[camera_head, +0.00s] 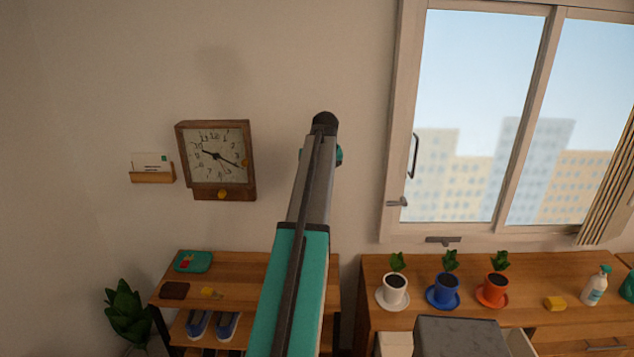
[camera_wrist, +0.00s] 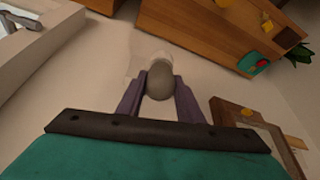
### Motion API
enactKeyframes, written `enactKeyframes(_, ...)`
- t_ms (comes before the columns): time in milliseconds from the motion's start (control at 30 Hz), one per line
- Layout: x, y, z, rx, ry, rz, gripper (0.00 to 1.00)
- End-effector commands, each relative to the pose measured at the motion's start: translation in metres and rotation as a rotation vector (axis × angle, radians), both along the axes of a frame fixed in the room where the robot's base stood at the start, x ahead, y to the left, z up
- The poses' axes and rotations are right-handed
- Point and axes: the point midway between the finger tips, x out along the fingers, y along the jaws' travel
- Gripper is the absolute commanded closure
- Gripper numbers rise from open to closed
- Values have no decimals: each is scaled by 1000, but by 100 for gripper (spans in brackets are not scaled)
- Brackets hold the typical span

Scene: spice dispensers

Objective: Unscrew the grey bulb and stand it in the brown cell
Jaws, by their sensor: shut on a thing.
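The grey bulb (camera_wrist: 160,82) shows in the wrist view, its rounded end toward the camera. My gripper (camera_wrist: 160,90) has its two purple fingers closed on the bulb's sides. A pale whitish part shows just behind the bulb; I cannot tell whether it is the bulb's base or a fitting. In the head view my arm rises in front of the wall between the clock and the window, and hides the fingers and the bulb. I cannot make out the brown cell in either view.
A wall clock (camera_head: 216,158) and a card holder (camera_head: 152,176) hang left of my arm. A wooden shelf (camera_head: 240,270) stands below. Right, a wooden sideboard (camera_head: 560,275) carries several things, including white (camera_head: 395,289), blue (camera_head: 445,288) and orange (camera_head: 494,288) plant pots. The window (camera_head: 480,120) is above.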

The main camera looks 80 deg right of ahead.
Motion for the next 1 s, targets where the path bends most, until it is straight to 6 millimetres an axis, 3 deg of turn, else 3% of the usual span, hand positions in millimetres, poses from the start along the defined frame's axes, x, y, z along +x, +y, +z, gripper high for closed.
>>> enactKeyframes(300,0,-1,1,-1,-3,191,90)
enactKeyframes(767,0,-1,1,-3,-2,229,90)
enactKeyframes(1000,0,-2,1,-2,-3,348,90)
